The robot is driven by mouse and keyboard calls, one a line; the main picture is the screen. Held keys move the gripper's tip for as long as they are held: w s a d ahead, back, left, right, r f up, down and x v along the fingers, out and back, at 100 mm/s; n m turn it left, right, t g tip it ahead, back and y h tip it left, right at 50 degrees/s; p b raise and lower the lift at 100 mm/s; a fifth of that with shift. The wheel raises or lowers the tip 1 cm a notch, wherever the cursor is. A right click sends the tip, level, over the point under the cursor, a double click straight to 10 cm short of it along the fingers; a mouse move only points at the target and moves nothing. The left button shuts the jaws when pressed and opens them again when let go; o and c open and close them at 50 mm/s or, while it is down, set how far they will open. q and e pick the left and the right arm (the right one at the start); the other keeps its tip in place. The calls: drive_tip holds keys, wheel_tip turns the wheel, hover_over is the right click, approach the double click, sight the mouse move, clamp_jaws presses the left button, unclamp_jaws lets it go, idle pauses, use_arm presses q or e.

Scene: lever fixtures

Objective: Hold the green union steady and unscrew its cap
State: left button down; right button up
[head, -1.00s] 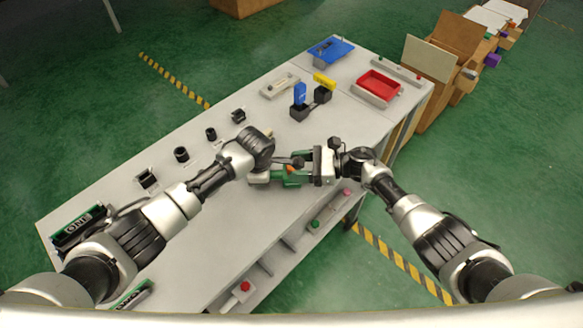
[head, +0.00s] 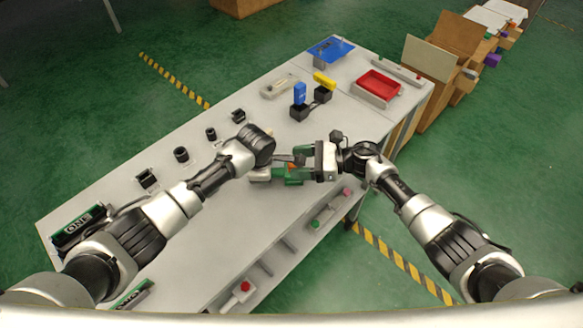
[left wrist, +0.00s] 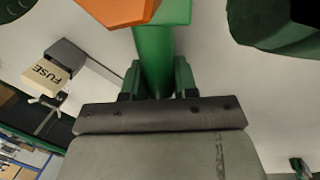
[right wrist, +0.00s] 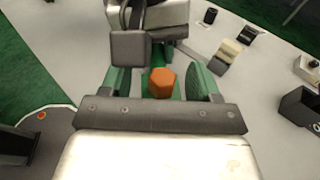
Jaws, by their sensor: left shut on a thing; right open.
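The green union shows in the left wrist view as a green pipe (left wrist: 154,60), with its orange hexagonal cap (left wrist: 118,10) cut off by the top edge. My left gripper (left wrist: 157,78) is shut on the green pipe. In the right wrist view the orange cap (right wrist: 161,83) lies between the fingers of my open right gripper (right wrist: 159,76), with a gap on each side. In the head view the cap (head: 292,165) is a small orange patch between my two grippers, low over the table. My left arm and fingers partly hide the union there.
The grey table (head: 215,240) has a row of black sockets (head: 181,154) on the left. Blue and yellow levers (head: 324,81) stand on black bases at the back, near a red tray (head: 380,86). Bare tabletop lies in front of my grippers.

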drive_tip(key=shift+w+a+r, duration=0.1)
drive_tip(key=shift+a+r, duration=0.1)
drive_tip(key=shift+r, duration=0.25)
drive_tip(key=shift+w+a+r, duration=0.1)
drive_tip(key=shift+a+r, duration=0.05)
drive_tip(key=shift+r, duration=0.25)
drive_tip(key=shift+o, duration=0.4)
drive_tip(key=o, duration=0.4)
drive_tip(key=shift+c, duration=0.2)
drive_tip(key=shift+d, duration=0.1)
drive_tip(key=s+d, duration=0.1)
drive_tip(key=d, duration=1.1)
drive_tip(key=shift+s+d+r, duration=0.15)
drive_tip(key=shift+d, duration=0.15)
drive_tip(key=shift+c, duration=0.3)
